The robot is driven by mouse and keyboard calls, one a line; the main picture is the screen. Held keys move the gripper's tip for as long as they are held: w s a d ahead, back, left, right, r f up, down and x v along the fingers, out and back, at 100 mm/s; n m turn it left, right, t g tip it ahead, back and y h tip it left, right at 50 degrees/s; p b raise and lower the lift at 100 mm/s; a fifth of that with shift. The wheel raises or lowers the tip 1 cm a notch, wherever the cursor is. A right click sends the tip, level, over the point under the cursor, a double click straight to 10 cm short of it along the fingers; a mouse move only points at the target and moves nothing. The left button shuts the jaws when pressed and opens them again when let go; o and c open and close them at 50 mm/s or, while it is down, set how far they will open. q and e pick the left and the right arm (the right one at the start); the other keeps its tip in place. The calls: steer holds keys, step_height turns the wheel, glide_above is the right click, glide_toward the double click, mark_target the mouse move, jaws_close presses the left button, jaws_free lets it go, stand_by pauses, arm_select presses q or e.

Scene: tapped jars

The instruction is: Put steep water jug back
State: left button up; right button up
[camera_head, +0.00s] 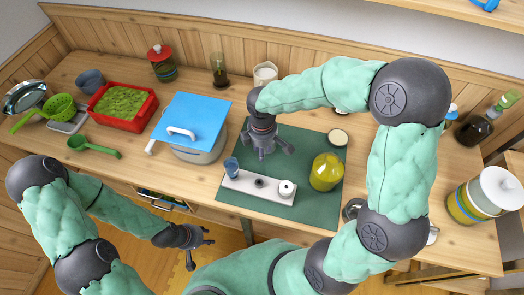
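I cannot tell for certain which vessel is the steep water jug. A round vessel with yellow-green contents (325,172) stands on the right part of the green mat (313,140). A larger jar with a white lid and yellowish contents (478,203) stands at the right edge of the table. My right gripper (264,153) points down over the mat, left of the yellow-green vessel and apart from it; its fingers are spread and nothing shows between them. My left gripper (203,243) is in front of the table's front edge, fingers spread and empty.
A white block (259,188) with a small blue cup (231,167) and round parts lies on the mat. Left are a blue board (192,119) over a pot, a red tray (123,105) of green bits and a green ladle (95,147). My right arm crosses the right side.

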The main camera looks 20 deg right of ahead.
step_height(320, 180, up, 9)
steer(key=p, duration=0.2)
steer(key=shift+s+f+p, duration=0.1)
steer(key=shift+p, duration=0.25)
